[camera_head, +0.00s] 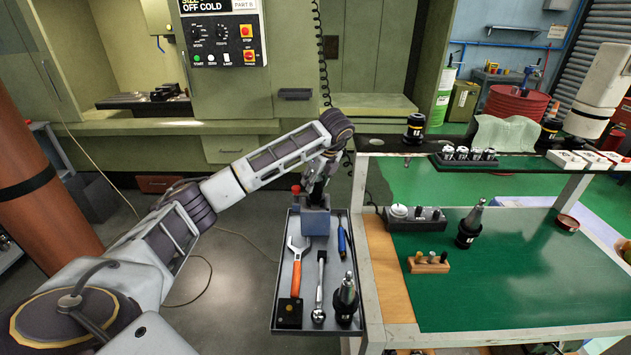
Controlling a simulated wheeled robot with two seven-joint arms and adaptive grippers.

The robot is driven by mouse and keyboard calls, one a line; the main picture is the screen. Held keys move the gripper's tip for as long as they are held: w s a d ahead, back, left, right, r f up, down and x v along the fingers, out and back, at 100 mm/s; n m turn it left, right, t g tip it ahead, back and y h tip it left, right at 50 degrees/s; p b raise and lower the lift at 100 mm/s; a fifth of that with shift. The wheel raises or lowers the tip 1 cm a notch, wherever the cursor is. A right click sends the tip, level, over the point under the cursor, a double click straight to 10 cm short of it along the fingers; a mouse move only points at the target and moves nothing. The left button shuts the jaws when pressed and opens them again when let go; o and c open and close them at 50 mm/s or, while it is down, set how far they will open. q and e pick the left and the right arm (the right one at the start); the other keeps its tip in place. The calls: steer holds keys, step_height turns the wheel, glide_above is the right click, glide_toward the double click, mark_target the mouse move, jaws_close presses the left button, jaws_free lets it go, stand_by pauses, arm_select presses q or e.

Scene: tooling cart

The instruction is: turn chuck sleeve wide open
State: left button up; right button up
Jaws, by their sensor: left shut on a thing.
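My left gripper (319,195) reaches down over the far end of the grey side tray (334,268). It is shut on a dark upright part, most likely the chuck sleeve, at the top of a blue-grey block (315,222). The fingers hide most of that part, so I cannot tell how far the sleeve is turned. A small red knob (296,189) shows just left of the fingers. My right gripper is not in view.
The tray holds an orange wrench (297,262), a ratchet (320,285), a blue-handled tool (342,238) and a dark tool holder (346,297). Right of it, the green-topped cart (520,275) carries a wooden block with pegs (428,263) and another holder (469,226).

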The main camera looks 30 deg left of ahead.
arm_select(q)
steer(key=shift+r+n+g, duration=0.1)
steer(key=shift+n+g, duration=0.3)
steer(key=shift+n, duration=0.5)
steer(key=shift+n+p, duration=0.35)
steer(key=shift+n, duration=0.05)
steer(key=shift+n+g+p, duration=0.6)
steer(key=shift+n+p, duration=0.15)
steer(key=shift+n, duration=0.35)
steer(key=shift+r+n+g+p, duration=0.1)
steer(key=shift+n+g+p, duration=0.2)
steer(key=shift+n+p, duration=0.35)
steer(key=n+g+p, duration=0.1)
steer(key=n+p, duration=0.1)
steer(key=shift+n, duration=0.35)
steer(key=shift+n+p, duration=0.4)
steer(key=shift+f+n+h, duration=0.2)
steer(key=shift+n+h, duration=0.1)
steer(key=shift+n, duration=0.1)
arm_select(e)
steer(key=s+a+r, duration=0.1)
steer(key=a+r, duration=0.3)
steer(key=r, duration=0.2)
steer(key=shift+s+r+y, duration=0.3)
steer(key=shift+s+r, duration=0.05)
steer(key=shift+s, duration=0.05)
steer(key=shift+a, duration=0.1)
